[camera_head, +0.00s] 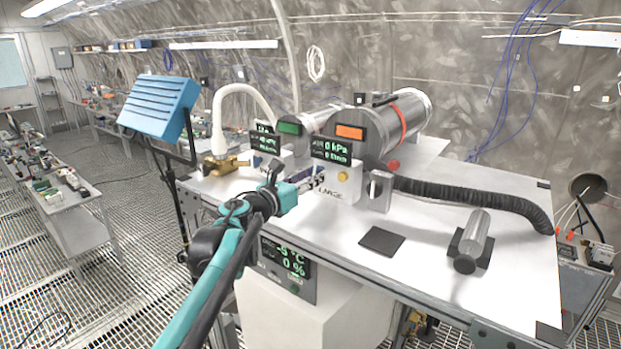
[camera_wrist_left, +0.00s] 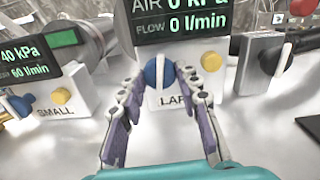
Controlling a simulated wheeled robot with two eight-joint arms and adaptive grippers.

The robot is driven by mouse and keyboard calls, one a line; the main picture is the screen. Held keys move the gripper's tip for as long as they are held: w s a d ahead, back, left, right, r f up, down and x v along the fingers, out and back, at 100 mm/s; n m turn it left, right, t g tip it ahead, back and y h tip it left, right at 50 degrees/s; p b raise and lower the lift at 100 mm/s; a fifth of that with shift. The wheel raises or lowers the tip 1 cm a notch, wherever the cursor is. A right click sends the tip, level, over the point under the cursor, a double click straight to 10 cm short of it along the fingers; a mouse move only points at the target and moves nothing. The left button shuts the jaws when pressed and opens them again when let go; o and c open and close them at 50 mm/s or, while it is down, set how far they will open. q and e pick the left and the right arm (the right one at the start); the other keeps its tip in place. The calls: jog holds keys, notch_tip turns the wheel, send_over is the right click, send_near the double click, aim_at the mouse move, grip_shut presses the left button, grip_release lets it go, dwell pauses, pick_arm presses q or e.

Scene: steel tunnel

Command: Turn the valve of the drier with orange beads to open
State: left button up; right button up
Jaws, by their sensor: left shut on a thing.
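The large drier (camera_head: 407,115) is a grey cylinder with an orange panel (camera_head: 350,132) and an orange ring, lying at the back of the bench. Beads are too small to tell. Before it stands a white box marked LARGE (camera_wrist_left: 184,102), with a display (camera_head: 331,149) reading 0 kPa and 0 l/min. A round blue valve knob (camera_wrist_left: 153,70) with a white handle (camera_wrist_left: 160,88) is on this box. My left gripper (camera_head: 316,182) reaches the box front, its fingers on either side of the knob, shut on it. The fingers (camera_wrist_left: 165,98) show in the wrist view. My right gripper is out of view.
A smaller drier with a green panel (camera_head: 290,128) and a SMALL box (camera_wrist_left: 58,105) stand to the left. A yellow button (camera_wrist_left: 210,59) is close beside the knob. A black corrugated hose (camera_head: 470,194) runs right. The front bench holds a dark pad (camera_head: 382,241).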

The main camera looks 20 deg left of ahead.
pick_arm(q)
jog(key=shift+n, duration=1.1)
jog(key=o, duration=1.2)
jog(key=shift+c, duration=0.2)
jog(key=v, duration=1.2)
